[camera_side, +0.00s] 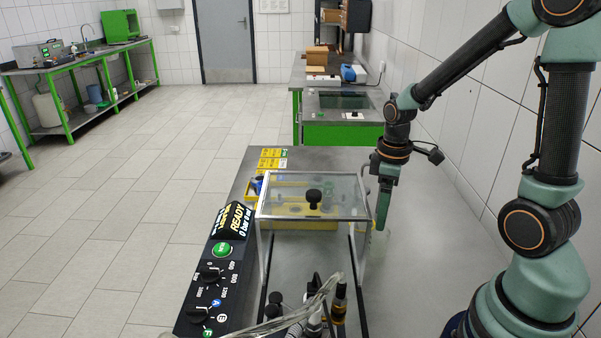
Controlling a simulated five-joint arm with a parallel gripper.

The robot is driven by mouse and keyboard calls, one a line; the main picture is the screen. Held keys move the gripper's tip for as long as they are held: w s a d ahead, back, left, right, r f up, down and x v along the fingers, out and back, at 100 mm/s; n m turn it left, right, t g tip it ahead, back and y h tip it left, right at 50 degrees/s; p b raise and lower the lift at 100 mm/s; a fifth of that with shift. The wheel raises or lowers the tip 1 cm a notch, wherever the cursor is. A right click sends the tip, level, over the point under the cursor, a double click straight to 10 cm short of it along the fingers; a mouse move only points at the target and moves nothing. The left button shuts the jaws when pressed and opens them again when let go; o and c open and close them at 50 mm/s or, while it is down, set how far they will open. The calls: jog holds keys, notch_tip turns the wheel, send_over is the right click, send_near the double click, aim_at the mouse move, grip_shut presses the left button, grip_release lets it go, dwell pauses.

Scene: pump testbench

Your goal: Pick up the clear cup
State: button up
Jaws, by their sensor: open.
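My gripper (382,222) is green and points down over the grey bench, just right of the clear-walled box. It is open, though its fingers overlap in this side view and the gap between them does not show. A faint pale shape (380,243) lies right under the fingertips. It may be the clear cup, but it is too small and faint to be sure. I cannot tell whether the fingers touch it or stand around it.
The clear-walled box (313,181) with a black knob stands close left of my gripper. A control panel (212,275) with a READY display is left of it. Hoses and fittings (325,310) fill the front. The grey bench top (440,260) is bare to the right.

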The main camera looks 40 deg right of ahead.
aim_at(380, 233)
notch_tip(380, 233, up, 8)
jog(key=n, duration=1.7)
notch_tip(380, 233, down, 16)
jog(key=shift+r, duration=0.15)
jog(key=c, duration=1.5)
jog(key=shift+o, duration=0.2)
jog(key=shift+r, duration=0.1)
